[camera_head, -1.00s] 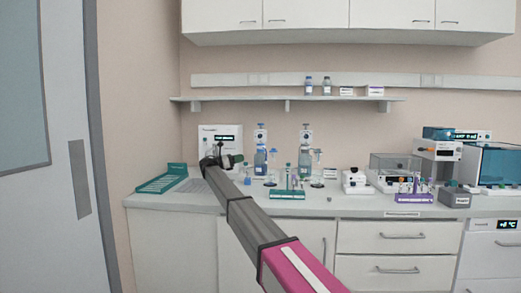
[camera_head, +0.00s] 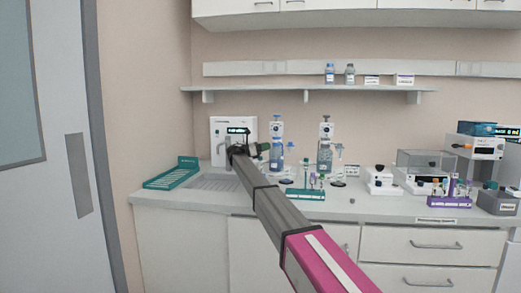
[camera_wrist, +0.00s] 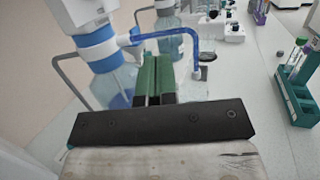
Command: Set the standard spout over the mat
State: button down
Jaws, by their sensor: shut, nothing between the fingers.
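Two bottle-top dispensers stand on the bench: a left one with blue liquid (camera_head: 277,147) and a right one (camera_head: 325,150). In the wrist view, a near dispenser (camera_wrist: 97,42) has a blue spout (camera_wrist: 194,45) that runs right and bends down to a pale tip. I cannot tell by label which spout is the standard one. A grey ribbed mat (camera_head: 212,183) seems to lie on the bench at left. My gripper (camera_wrist: 154,62) has green fingers, shut and empty, beside the near dispenser and close to the spout; contact is unclear. In the head view, my gripper (camera_head: 260,149) is left of the left dispenser.
A teal tray (camera_head: 171,174) lies at the far left. A teal tube rack (camera_head: 305,194) stands in front of the dispensers. A white instrument (camera_head: 222,130) with a display is behind my arm. A purple rack (camera_head: 450,201) and other devices fill the right.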

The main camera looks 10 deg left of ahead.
jog(key=shift+x, duration=2.4)
jog(key=shift+w+d+n+t+y, duration=0.1)
jog(key=shift+d+n+t+y, duration=0.5)
jog(key=shift+d+t, duration=0.45)
jog(key=shift+a+f, duration=0.1)
